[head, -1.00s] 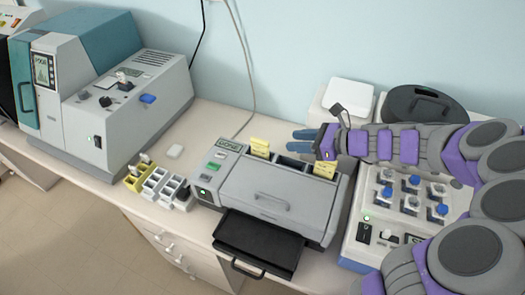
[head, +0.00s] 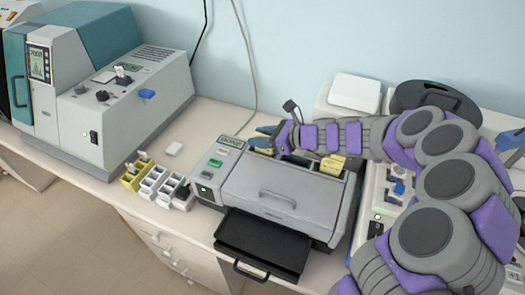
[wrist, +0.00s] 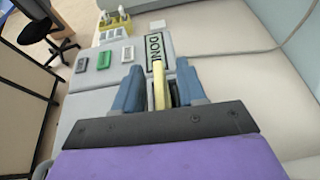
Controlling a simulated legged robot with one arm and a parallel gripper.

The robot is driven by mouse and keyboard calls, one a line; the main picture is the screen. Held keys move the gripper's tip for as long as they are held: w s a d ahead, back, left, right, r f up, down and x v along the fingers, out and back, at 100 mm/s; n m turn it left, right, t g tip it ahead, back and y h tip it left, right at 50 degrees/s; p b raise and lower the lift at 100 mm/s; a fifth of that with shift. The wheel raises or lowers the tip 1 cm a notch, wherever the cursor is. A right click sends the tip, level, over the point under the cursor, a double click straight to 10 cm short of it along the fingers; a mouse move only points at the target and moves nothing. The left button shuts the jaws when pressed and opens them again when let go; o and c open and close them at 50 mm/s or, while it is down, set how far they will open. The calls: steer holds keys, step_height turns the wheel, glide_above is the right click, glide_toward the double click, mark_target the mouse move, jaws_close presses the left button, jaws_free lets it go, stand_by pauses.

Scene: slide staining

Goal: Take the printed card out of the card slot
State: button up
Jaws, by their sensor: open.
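The grey printer (head: 275,195) stands mid-counter with yellow cards upright in slots along its back edge. The left card (head: 264,152) is partly covered by my gripper (head: 262,138). In the wrist view this yellow card (wrist: 158,88) stands edge-on between my two blue fingers (wrist: 160,88). The fingers are open, with a visible gap on each side of the card. A second yellow card (head: 333,165) stands in the right slot. The printer's small display (wrist: 154,50) reads DONE in the wrist view.
A black tray (head: 262,246) juts from the printer's front. A small multi-cell holder (head: 157,183) stands left of it, and a large teal-grey machine (head: 100,80) is further left. A device with blue-capped knobs (head: 398,188) is at right, partly behind my arm.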

steer(key=shift+w+a+f, duration=0.2)
steer(key=shift+a+f, duration=0.1)
steer(key=shift+a, duration=0.35)
steer(key=shift+d+r, duration=0.15)
steer(key=shift+d, duration=0.3)
steer(key=shift+c, duration=0.9)
steer(key=shift+a, duration=0.25)
jaws_close()
